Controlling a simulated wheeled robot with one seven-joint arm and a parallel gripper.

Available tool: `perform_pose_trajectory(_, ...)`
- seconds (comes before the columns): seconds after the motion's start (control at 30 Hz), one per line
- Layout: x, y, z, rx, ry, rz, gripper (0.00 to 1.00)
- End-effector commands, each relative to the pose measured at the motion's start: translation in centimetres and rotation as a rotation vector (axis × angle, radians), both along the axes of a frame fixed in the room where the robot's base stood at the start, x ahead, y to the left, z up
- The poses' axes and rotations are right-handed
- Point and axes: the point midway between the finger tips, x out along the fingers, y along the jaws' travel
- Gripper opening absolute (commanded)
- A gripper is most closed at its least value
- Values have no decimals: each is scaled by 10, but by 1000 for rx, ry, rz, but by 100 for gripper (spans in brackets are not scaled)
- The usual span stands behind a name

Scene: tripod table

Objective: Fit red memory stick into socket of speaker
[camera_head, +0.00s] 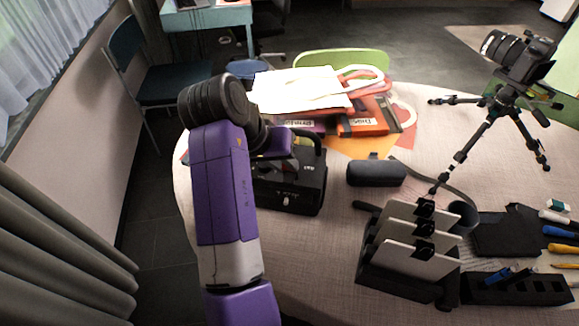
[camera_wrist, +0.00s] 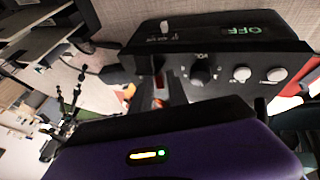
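The speaker (camera_head: 301,190) is a black box with a handle, standing on the round table behind my arm. The wrist view shows its panel (camera_wrist: 225,62) close up, with knobs and a green display reading OFF. My gripper (camera_wrist: 160,72) is close to this panel, its dark fingers pointing at it. A small red piece, seemingly the red memory stick (camera_wrist: 158,82), shows between the fingers, which look closed on it. Its tip and the socket are hidden, so I cannot tell whether they touch. In the head view, my gripper (camera_head: 279,146) is over the speaker, its fingertips hard to make out.
A dark cylindrical case (camera_head: 376,173) lies right of the speaker. A rack of upright grey devices (camera_head: 412,250) stands at the front. Books and papers (camera_head: 300,90) lie behind the speaker. A camera tripod (camera_head: 490,115) stands at the right, with tools near the right edge.

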Motion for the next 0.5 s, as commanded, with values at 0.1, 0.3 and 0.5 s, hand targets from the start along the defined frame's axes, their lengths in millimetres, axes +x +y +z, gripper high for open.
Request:
perform_pose_trajectory(0.1, 3, -3, -8, 0, 1, 0, 20)
perform_pose_trajectory(0.3, 4, -3, -9, 1, 0, 0, 20)
perform_pose_trajectory(0.5, 4, -3, -9, 1, 0, -1, 0)
